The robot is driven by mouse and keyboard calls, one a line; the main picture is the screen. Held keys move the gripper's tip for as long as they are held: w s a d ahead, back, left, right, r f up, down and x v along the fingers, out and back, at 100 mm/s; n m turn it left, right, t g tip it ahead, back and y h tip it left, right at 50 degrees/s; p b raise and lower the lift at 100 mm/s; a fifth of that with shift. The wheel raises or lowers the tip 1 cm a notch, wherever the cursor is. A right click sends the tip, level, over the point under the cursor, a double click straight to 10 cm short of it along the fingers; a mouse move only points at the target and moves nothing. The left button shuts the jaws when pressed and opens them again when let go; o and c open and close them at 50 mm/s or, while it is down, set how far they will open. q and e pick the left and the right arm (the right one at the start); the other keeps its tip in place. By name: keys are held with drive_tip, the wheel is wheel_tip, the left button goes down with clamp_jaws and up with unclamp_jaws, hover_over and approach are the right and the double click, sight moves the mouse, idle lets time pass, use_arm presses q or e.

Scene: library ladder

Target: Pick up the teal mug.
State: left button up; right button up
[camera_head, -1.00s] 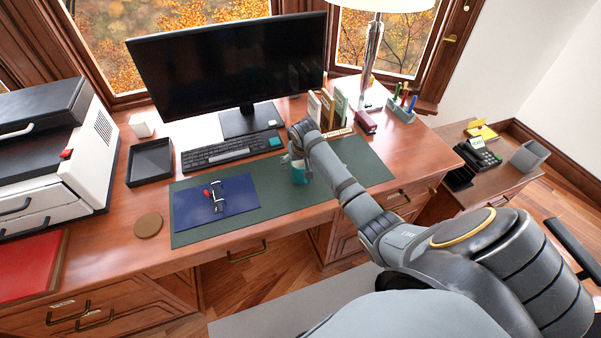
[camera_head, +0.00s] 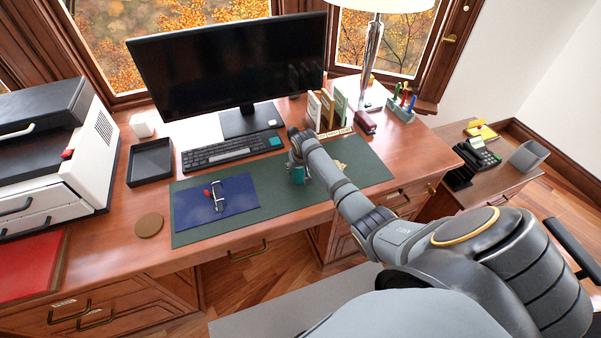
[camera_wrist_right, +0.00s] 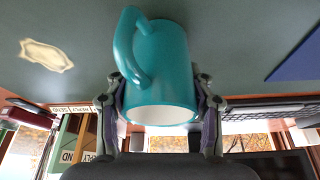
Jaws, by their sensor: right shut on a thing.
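The teal mug (camera_head: 297,174) is at the green desk mat (camera_head: 205,228), right of the blue folder, mostly hidden by my right arm in the head view. In the right wrist view the mug (camera_wrist_right: 160,65) fills the middle, with its handle toward the left and its pale rim toward the camera. My right gripper (camera_wrist_right: 160,105) is shut on the mug, one finger on each side of its body; it also shows in the head view (camera_head: 298,165). I cannot tell whether the mug's base touches the mat. My left gripper is not in view.
The keyboard (camera_head: 222,152) and monitor (camera_head: 230,75) stand behind. Upright books (camera_head: 322,108), a maroon stapler-like object (camera_head: 365,122) and a lamp (camera_head: 372,60) are at the back right. A blue folder (camera_head: 240,205) lies left; a pale flat piece (camera_wrist_right: 46,55) lies on the mat.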

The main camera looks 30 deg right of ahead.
drive_tip(key=shift+c, duration=0.8)
drive_tip(key=shift+r, duration=0.1)
drive_tip(key=shift+w+r, duration=0.1)
drive_tip(key=shift+r, duration=0.15)
drive_tip(key=v, duration=0.3)
drive_tip(key=shift+w+d+r, duration=0.1)
drive_tip(key=shift+w+r, duration=0.05)
drive_tip(key=shift+w, duration=0.15)
drive_tip(key=s+a+r+b, duration=0.1)
drive_tip(key=s+a+r, duration=0.5)
drive_tip(key=s+r, duration=0.3)
drive_tip(key=s, duration=0.2)
drive_tip(key=shift+s+a, duration=0.4)
